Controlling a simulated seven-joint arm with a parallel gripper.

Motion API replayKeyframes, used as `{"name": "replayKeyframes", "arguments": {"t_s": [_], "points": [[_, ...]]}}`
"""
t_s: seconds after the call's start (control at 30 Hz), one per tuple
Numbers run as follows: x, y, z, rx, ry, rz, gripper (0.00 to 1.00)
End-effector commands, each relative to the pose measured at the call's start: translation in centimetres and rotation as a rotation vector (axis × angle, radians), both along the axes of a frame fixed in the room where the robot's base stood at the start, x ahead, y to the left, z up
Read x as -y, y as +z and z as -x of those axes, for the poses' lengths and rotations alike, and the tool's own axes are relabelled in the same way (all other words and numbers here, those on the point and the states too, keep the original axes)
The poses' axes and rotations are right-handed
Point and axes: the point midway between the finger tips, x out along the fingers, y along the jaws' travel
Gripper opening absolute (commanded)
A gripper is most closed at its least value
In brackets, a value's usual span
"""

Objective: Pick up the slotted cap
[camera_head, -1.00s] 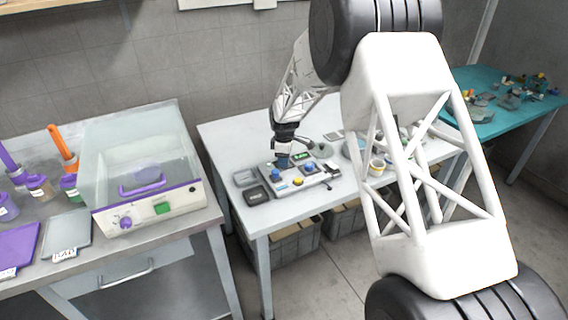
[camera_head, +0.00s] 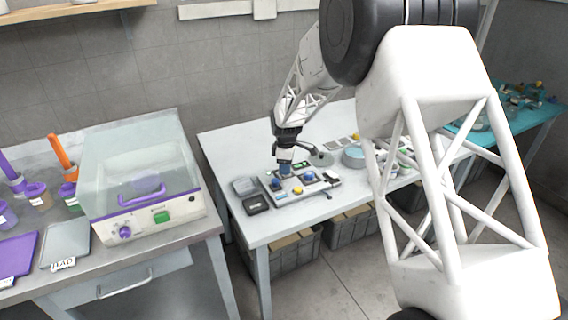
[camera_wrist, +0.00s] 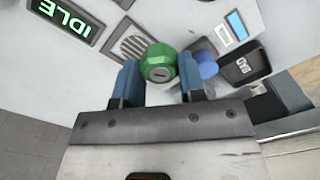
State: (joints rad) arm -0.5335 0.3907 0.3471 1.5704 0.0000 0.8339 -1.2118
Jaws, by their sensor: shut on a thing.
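A green cap with a slot in its face (camera_wrist: 158,64) sits between the two blue fingers of my gripper (camera_wrist: 160,84) in the wrist view. The gripper is shut on the cap, and the fingers hide part of its sides. In the head view my gripper (camera_head: 286,168) is over the back left part of a grey control panel (camera_head: 318,188). The cap is too small to make out there. I cannot tell how far above the panel it is.
A round blue-grey dish (camera_head: 354,157) stands to the right. The table's front left is clear.

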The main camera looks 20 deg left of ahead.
Motion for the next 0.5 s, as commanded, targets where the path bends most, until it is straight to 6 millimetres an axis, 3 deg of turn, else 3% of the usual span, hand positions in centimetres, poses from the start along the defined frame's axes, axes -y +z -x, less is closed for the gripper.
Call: {"name": "replayKeyframes", "arguments": {"t_s": [0.5], "points": [[4.0,0.8,7.0,0.001,0.000,0.000,0.15]]}}
